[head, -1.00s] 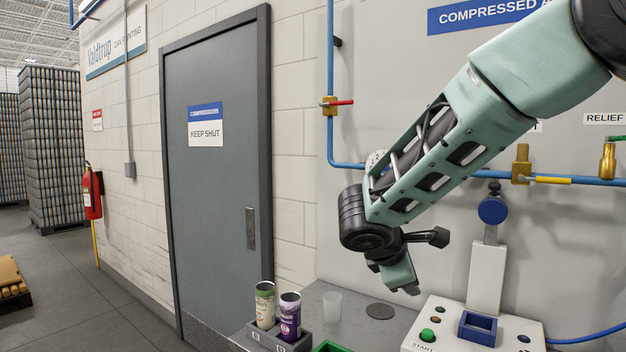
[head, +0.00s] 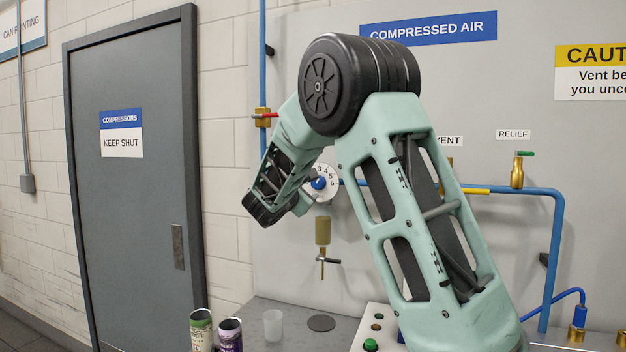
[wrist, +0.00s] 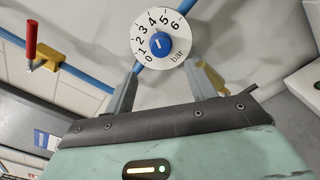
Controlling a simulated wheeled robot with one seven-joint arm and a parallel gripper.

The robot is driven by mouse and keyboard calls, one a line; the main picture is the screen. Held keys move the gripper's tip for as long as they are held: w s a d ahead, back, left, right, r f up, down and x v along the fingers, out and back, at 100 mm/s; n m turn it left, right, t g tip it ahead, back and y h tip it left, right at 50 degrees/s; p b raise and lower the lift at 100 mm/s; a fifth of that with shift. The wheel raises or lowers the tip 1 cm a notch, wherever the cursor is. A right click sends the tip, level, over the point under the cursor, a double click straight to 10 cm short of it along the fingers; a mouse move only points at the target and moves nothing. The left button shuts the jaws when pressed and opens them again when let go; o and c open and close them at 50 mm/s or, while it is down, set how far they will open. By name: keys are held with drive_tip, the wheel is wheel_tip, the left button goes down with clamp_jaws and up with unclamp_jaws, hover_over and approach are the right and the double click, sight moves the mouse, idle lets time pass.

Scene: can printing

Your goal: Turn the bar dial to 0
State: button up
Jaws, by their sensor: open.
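The bar dial is a white round plate (wrist: 177,22) with the numbers 0 to 6 and the word "bar", and a blue knob (wrist: 159,43) in its middle. A short white mark shows on the knob; which number it points to is hard to tell. The dial (head: 331,187) also shows in the head view, partly covered by my arm. In the wrist view my gripper (wrist: 163,66) is open and empty, its two fingers spread below the dial, apart from the knob. In the head view my gripper (head: 303,203) is small and just left of the dial.
Blue air pipe (head: 543,192) runs along the wall, with a red-handled valve (head: 263,117) at left and a relief valve (head: 517,171) at right. A brass fitting with a small tap (head: 322,231) hangs below the dial. Cans (head: 201,330) and a cup (head: 273,325) stand below.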

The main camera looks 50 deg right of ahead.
sight(316, 184)
drive_tip(key=p+x, duration=0.3)
drive_tip(key=x, duration=0.6)
drive_tip(key=shift+w+d+p, duration=0.1)
drive_tip(key=shift+d+p, duration=0.25)
drive_tip(key=c, duration=1)
